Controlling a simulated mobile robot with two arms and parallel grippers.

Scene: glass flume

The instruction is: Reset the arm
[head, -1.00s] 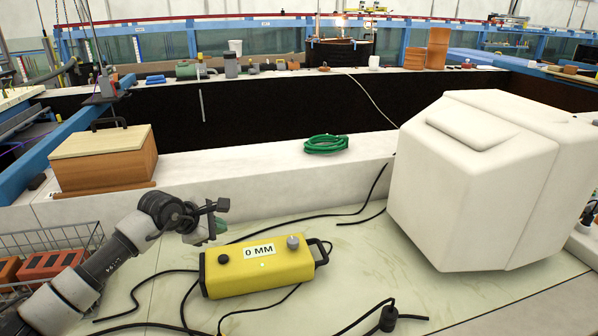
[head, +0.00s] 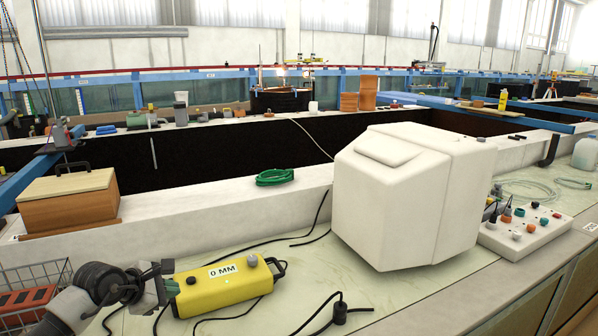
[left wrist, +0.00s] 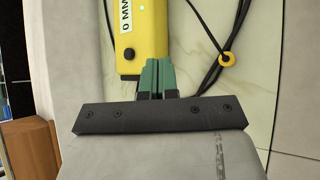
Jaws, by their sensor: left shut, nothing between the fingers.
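My left gripper (head: 168,287) is at the lower left of the head view, at the left end of a yellow control box (head: 222,288) labelled "0 MM". In the left wrist view its green-tipped fingers (left wrist: 157,78) are together with nothing between them. The yellow box (left wrist: 141,30) lies just beyond the fingertips in that view; I cannot tell whether they touch it. My right gripper is not in either view.
A large white faceted housing (head: 390,205) stands on the pale bench. A wooden box (head: 66,200), a coiled green hose (head: 274,177) and a wire basket (head: 35,285) are nearby. A switch panel (head: 525,232) is at right. Black cables cross the bench.

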